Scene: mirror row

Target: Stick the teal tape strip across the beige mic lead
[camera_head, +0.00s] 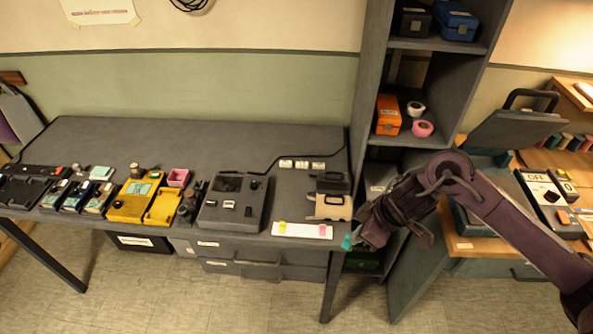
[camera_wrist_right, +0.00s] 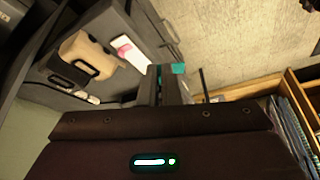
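The teal tape strip (camera_head: 347,242) is at the fingertips of my right gripper (camera_head: 356,236), just off the right front corner of the grey table. In the right wrist view the teal strip (camera_wrist_right: 178,69) sticks out past the nearly closed fingers (camera_wrist_right: 163,75). A white card (camera_head: 300,231) on the table's front edge bears a yellow strip (camera_head: 282,227) and a pink strip (camera_head: 322,230). A beige item (camera_head: 332,208) with a dark handle-like part lies behind the card; I cannot tell whether it is the mic lead. My left gripper is not in view.
A grey console (camera_head: 232,203) stands left of the card. Yellow and dark devices (camera_head: 135,203) fill the table's left front. A tall grey shelf (camera_head: 366,100) rises behind my right arm. The back of the table (camera_head: 200,140) is mostly clear.

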